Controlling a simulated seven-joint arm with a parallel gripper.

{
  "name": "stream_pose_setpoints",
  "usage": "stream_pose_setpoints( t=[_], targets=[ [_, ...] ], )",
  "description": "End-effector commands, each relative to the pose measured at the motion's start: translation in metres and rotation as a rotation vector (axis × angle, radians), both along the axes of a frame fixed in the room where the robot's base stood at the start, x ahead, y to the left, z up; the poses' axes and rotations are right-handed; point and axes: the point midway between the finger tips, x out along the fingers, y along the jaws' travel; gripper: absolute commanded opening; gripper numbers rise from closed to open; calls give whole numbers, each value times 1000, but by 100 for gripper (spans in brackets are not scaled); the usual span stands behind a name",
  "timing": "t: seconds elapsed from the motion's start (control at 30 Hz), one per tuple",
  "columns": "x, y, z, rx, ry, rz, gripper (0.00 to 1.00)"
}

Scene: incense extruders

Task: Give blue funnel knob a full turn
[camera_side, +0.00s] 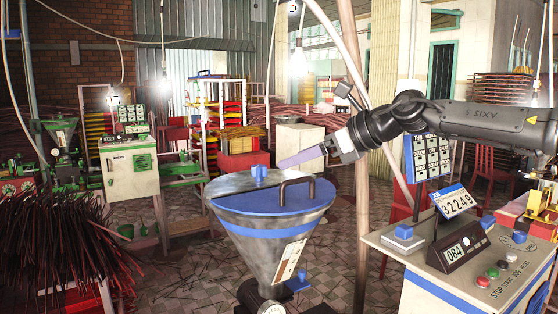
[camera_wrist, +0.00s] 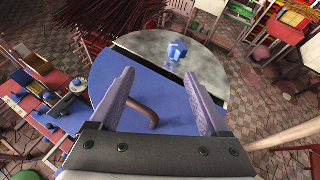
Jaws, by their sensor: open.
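The blue funnel knob (camera_side: 260,172) stands upright on the grey metal half of the funnel lid. In the wrist view the knob (camera_wrist: 177,49) is ahead of and between the fingers, apart from them. The funnel (camera_side: 270,245) is a grey metal cone, its lid half blue with a brown curved handle (camera_side: 297,187). My gripper (camera_side: 285,163) is just right of the knob in the side view, pointing left, above the lid. In the wrist view my gripper (camera_wrist: 165,88) is open and empty, with a finger on each side, and the handle (camera_wrist: 140,110) shows between them.
A control bench (camera_side: 460,255) with displays and coloured buttons stands at the right. A bundle of dark red sticks (camera_side: 60,240) fills the lower left. A green and white machine (camera_side: 130,165) stands behind it. A white cable crosses near my arm.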

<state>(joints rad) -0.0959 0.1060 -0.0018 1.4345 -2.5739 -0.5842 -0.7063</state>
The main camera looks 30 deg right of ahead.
Motion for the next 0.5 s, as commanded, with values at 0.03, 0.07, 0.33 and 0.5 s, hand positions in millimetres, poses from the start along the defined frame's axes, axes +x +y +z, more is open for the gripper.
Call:
stream_pose_setpoints(
  t=[0.03, 0.07, 0.33, 0.5],
  targets=[
    [-1, 7, 3, -11, 11, 66, 79],
    [-2, 11, 5, -18, 19, 114, 79],
    [24, -18, 20, 37, -20, 445, 79],
    [48, -61, 12, 82, -25, 410, 79]
  ],
)
